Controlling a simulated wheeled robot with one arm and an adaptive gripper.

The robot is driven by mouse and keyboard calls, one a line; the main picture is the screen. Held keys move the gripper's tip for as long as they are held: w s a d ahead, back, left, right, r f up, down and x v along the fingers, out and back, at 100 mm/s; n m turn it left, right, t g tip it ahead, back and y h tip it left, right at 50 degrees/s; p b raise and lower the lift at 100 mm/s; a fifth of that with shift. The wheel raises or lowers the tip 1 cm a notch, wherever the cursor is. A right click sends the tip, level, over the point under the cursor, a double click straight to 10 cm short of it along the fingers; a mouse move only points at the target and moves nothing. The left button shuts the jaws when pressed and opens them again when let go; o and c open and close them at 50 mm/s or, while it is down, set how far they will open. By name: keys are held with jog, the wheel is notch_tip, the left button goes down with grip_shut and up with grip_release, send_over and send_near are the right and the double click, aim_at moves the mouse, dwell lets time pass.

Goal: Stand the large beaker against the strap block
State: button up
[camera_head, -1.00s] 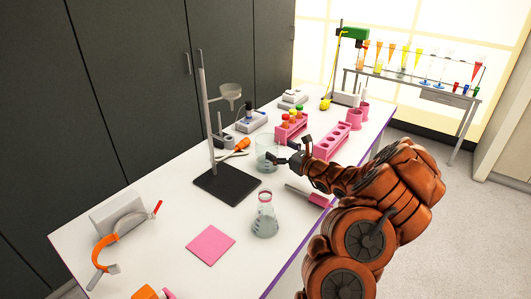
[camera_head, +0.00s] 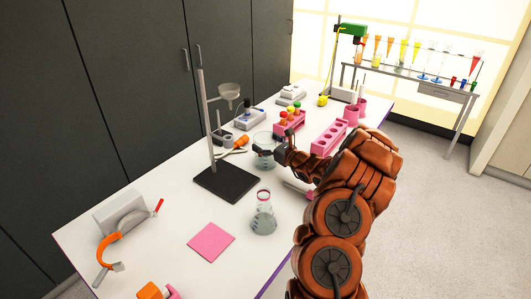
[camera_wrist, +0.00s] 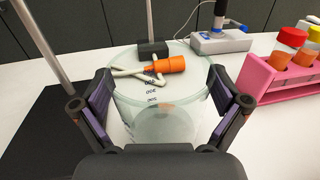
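The large beaker (camera_head: 264,150) is clear glass and stands upright to the right of the stand's dark base. In the wrist view the beaker (camera_wrist: 165,125) fills the space between my fingers. My gripper (camera_head: 277,152) is at the beaker, with one finger on each side (camera_wrist: 162,98). The pads are at or very near the glass; whether they press on it I cannot tell. The grey block (camera_head: 121,212) with an orange curved strap (camera_head: 106,245) stands at the table's near left, well away from the beaker. The beaker's underside is not clear to see.
A stand (camera_head: 227,183) with a rod and funnel is left of the beaker. A conical flask (camera_head: 263,215) and a pink square (camera_head: 211,242) lie nearer. Pink racks (camera_head: 329,138) are on the right. An orange-handled tool (camera_wrist: 162,65) lies behind the beaker. White tabletop is clear between stand and block.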

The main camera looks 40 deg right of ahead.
jog(key=c, duration=1.1)
jog(key=shift+r, duration=0.2)
